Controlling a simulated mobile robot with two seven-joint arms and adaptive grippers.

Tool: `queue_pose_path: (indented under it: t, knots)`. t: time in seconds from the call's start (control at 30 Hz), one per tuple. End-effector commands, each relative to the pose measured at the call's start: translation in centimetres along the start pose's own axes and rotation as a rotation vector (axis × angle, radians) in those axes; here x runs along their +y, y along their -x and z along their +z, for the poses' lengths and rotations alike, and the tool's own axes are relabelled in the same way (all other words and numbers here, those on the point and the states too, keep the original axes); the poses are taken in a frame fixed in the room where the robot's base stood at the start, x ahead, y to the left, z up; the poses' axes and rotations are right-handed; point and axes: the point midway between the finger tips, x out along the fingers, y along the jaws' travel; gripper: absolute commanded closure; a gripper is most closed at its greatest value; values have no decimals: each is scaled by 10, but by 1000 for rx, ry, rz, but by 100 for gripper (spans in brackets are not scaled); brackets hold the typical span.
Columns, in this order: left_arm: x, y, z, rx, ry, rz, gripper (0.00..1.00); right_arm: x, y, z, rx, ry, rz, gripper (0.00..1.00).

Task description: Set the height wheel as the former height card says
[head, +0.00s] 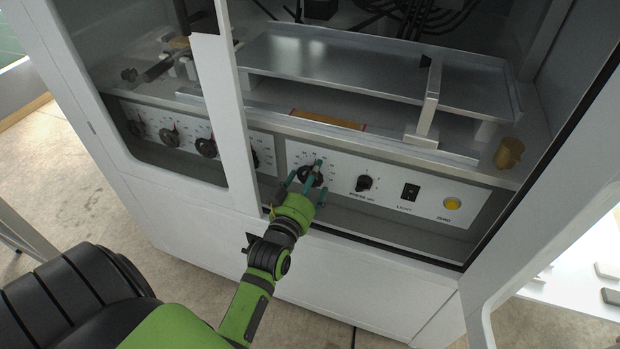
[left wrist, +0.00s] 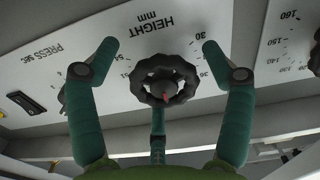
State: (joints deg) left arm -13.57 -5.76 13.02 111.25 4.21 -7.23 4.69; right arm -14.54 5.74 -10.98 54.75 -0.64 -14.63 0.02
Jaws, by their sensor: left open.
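The height wheel (head: 311,176) is a dark knob on the white front panel, on a dial with numbers around it. In the left wrist view it is a black scalloped wheel (left wrist: 150,75) under the upside-down label HEIGHT mm. Its red pointer mark (left wrist: 166,97) is at the lower side in that view, and the number it stands at is not readable. My left gripper (head: 308,177) is open, with its green fingers spread around the wheel; contact cannot be told. It also shows in the left wrist view (left wrist: 159,47). I cannot make out the height card. My right gripper is not in view.
Several dials, including one (head: 206,147), sit left of the white upright (head: 228,110). The metal bed (head: 350,70) lies above. An open door (head: 550,200) stands at right.

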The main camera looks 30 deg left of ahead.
Motion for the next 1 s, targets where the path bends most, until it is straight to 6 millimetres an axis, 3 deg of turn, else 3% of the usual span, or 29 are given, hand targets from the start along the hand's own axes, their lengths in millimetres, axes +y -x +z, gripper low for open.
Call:
queue_pose_path:
  t: [0.23, 0.7, 1.0]
  knots:
    - [0, 11, -1, 2, -1, 0, 19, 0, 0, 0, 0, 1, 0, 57]
    - [0, 99, 0, -1, 0, -1, 19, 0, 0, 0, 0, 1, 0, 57]
    - [0, 120, 0, 0, 1, 0, 19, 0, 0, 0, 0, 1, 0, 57]
